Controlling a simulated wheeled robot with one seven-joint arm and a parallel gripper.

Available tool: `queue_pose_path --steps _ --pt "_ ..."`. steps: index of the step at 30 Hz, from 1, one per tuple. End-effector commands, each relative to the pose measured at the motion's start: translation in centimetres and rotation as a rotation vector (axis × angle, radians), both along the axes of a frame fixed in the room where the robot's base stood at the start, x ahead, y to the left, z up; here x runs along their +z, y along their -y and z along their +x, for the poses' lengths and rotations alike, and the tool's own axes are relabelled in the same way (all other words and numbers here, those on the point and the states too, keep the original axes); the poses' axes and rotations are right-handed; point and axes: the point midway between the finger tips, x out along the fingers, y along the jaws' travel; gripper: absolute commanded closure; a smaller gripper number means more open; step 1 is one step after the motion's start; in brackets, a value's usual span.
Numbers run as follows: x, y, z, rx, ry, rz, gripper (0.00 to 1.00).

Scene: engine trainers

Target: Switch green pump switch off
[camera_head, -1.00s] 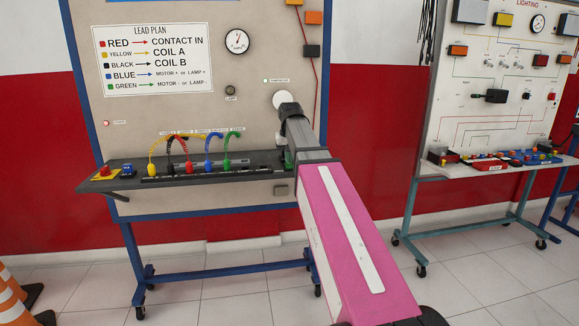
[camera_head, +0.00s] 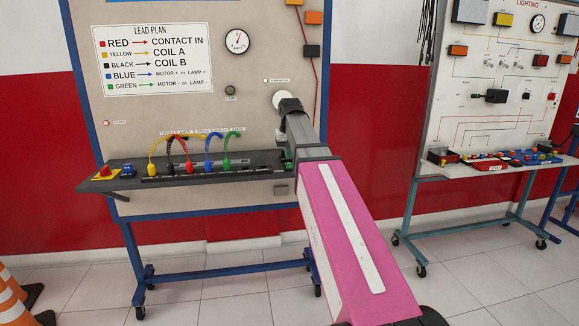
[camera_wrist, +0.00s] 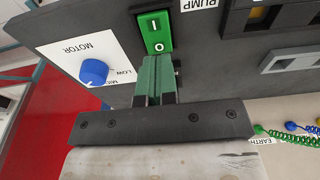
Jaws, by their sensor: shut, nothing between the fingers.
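The green pump switch (camera_wrist: 155,32) is at the top of the wrist view, a rocker marked I and O, beside an upside-down PUMP label (camera_wrist: 199,3). Its O end faces my gripper. My gripper (camera_wrist: 157,68) has its green fingers shut together with nothing between them. The fingertips are right at the O end of the switch and overlap its edge in the picture; I cannot tell whether they touch it. In the head view my arm hides the switch and most of the gripper at the right end of the dark shelf (camera_head: 228,171).
A blue MOTOR knob (camera_wrist: 94,72) on a white plate is left of the fingers. Coloured leads (camera_head: 187,150) arch along the shelf, with a red button (camera_head: 105,171) at its left end. A second trainer (camera_head: 500,120) stands to the right, and cones (camera_head: 14,303) at lower left.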

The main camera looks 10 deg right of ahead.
Motion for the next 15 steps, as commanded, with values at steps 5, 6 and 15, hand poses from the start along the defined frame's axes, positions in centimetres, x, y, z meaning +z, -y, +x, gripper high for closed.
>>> queue_pose_path --steps 5,6,15 --pt "1.3 0.0 0.1 0.0 0.001 0.0 1.0" --pt "1.5 0.0 0.1 0.0 0.001 0.0 1.0" --pt "3.6 0.0 0.1 0.0 0.001 0.0 1.0"
